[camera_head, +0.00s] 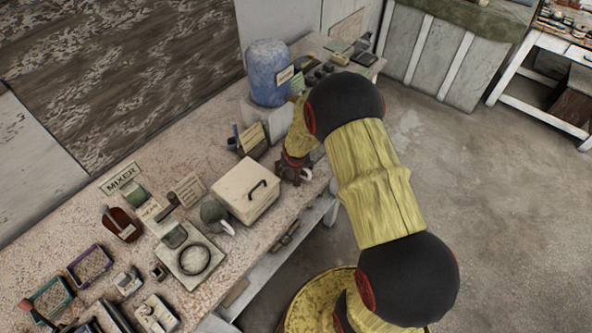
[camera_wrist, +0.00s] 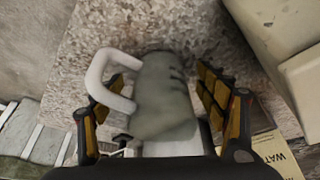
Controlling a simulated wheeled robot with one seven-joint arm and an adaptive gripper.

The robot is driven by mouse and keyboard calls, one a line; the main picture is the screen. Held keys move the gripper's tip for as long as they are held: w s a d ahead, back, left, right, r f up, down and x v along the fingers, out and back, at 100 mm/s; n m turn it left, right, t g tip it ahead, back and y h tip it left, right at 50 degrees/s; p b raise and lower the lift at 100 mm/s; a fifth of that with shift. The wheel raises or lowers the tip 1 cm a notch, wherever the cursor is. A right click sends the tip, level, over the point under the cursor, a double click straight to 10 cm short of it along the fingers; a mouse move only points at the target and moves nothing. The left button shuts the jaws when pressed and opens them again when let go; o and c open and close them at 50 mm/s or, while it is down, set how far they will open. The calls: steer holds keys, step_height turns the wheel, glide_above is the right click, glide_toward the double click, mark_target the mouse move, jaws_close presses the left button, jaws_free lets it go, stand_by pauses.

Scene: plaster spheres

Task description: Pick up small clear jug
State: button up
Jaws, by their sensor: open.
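The small clear jug (camera_wrist: 165,98) looks grey-green and see-through, with markings on its side and a white looped handle. In the wrist view it lies between the two fingers of my gripper (camera_wrist: 160,85), which are open on either side of it. The handle points left, near the left finger. I see no clear grip on the jug. In the head view my gripper (camera_head: 291,170) is low at the front edge of the bench, right of the cream box. There the jug is mostly hidden; its white handle (camera_head: 307,174) shows beside the fingers.
The cream lidded box (camera_head: 247,190) stands close to my gripper on the left. A second grey jug (camera_head: 215,214) with a white handle is beyond it. A blue container (camera_head: 268,73) stands behind. A card marked "WAT" (camera_wrist: 276,151) lies near the right finger.

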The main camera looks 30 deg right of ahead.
steer(key=c, duration=0.3)
steer(key=c, duration=1)
